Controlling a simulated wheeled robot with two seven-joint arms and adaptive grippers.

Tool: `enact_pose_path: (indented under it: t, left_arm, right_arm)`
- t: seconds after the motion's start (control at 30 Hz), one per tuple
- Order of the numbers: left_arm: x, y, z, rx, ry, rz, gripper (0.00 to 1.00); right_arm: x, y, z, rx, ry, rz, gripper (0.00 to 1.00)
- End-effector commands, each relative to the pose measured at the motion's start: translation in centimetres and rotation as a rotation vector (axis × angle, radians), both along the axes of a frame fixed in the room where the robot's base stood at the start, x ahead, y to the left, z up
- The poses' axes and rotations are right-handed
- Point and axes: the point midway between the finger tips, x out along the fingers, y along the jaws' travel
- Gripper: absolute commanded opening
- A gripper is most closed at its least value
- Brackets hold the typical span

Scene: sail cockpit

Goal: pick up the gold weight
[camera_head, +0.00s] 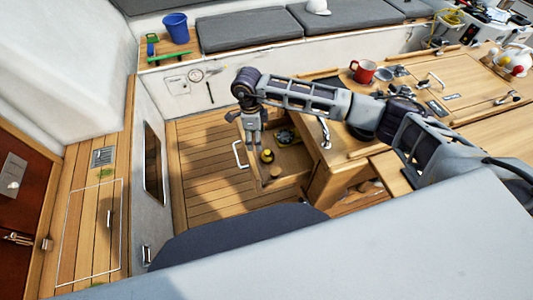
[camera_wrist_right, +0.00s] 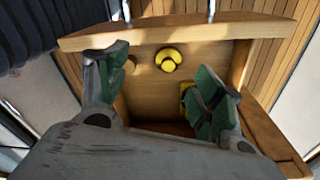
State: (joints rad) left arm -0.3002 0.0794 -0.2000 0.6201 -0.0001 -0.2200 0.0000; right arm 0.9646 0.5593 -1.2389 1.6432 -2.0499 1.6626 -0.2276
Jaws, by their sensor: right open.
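The gold weight (camera_head: 267,155) is a small, round, yellow object with a knob. It lies in an open wooden drawer (camera_head: 292,160). In the right wrist view the gold weight (camera_wrist_right: 169,58) shows beyond the fingertips, near the drawer's front board (camera_wrist_right: 205,27). My right gripper (camera_head: 253,149) points down over the drawer, to the left of the weight in the head view. Its green-padded fingers (camera_wrist_right: 160,85) are spread apart with nothing between them. My left gripper is not in view.
Another yellow and dark item (camera_head: 288,136) lies deeper in the drawer, partly hidden by a finger in the wrist view. The drawer's walls and handle (camera_head: 239,154) surround the space. A red mug (camera_head: 363,71) stands on the counter. The slatted floor (camera_head: 205,165) is clear.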

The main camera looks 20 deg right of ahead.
Motion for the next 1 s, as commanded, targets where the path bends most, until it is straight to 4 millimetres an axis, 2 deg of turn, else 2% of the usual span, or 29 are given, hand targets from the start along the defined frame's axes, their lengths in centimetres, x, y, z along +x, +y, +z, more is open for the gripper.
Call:
enact_pose_path:
  t: [0.03, 0.17, 0.6, 0.77, 1.0]
  left_arm:
    - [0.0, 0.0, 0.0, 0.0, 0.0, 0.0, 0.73]
    - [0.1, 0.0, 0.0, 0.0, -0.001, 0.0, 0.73]
    - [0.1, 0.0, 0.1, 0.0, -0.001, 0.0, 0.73]
    - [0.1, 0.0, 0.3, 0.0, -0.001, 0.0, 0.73]
    - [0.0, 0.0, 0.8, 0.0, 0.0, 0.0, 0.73]
  right_arm:
    - [0.4, -1.0, 0.2, -0.037, -0.004, -0.002, 0.67]
    - [0.8, -2.4, 0.4, -0.088, -0.009, -0.006, 0.67]
    - [0.8, -2.6, 0.2, -0.093, -0.009, -0.007, 0.67]
    - [0.8, -2.7, -0.9, -0.094, -0.008, -0.008, 0.67]
    - [0.5, -3.1, -4.0, -0.093, -0.006, -0.007, 0.67]
